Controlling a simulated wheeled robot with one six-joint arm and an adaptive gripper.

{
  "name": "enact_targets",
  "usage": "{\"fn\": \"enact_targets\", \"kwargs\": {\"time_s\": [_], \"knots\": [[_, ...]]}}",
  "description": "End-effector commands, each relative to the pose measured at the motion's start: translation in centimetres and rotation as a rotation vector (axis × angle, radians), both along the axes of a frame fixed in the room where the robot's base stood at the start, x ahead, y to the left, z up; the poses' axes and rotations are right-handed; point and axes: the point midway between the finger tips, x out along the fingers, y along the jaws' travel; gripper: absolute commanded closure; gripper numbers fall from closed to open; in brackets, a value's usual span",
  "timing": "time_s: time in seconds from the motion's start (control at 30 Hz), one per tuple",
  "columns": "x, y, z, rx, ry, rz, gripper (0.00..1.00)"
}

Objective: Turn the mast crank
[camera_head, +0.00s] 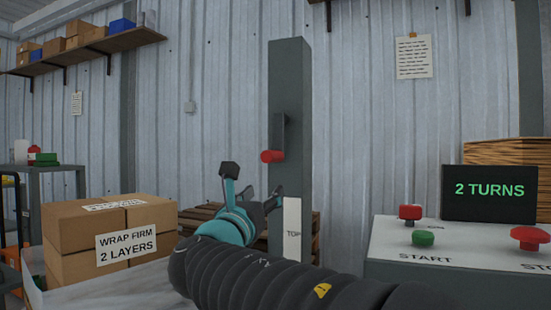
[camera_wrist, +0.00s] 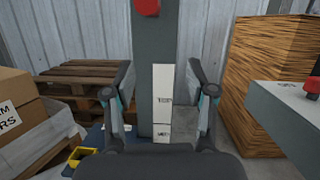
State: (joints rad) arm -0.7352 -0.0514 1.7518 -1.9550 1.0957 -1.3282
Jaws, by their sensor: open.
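The grey mast (camera_head: 289,120) stands upright in the middle of the head view. Its crank has a dark arm (camera_head: 279,133) hanging down to a red handle (camera_head: 272,156). In the wrist view the mast (camera_wrist: 155,45) rises ahead, and the red handle (camera_wrist: 146,7) is cut by the top edge. A white plate marked TOP (camera_head: 292,225) is low on the mast and shows in the wrist view too (camera_wrist: 163,85). My gripper (camera_head: 252,179) is open and empty, below the red handle and apart from it. Its fingers (camera_wrist: 160,75) frame the plate in the wrist view.
A console (camera_head: 450,240) with red and green buttons stands at the right, and its display (camera_head: 503,192) reads "2 TURNS". Boxes (camera_head: 65,235) labelled "WRAP FIRM 2 LAYERS" are at the left. Pallets (camera_wrist: 90,75) and a brown stack (camera_wrist: 270,70) stand near the wall. Air around the handle is clear.

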Motion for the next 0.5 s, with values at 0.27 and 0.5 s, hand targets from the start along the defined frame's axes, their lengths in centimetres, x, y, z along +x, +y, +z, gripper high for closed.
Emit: {"fn": "enact_targets", "kwargs": {"time_s": [0.27,0.5], "knots": [[0.2,1.4,3.2,-0.174,-0.067,-0.025,0.44],[3.4,0.4,4.6,-0.172,-0.066,-0.028,0.44]]}}
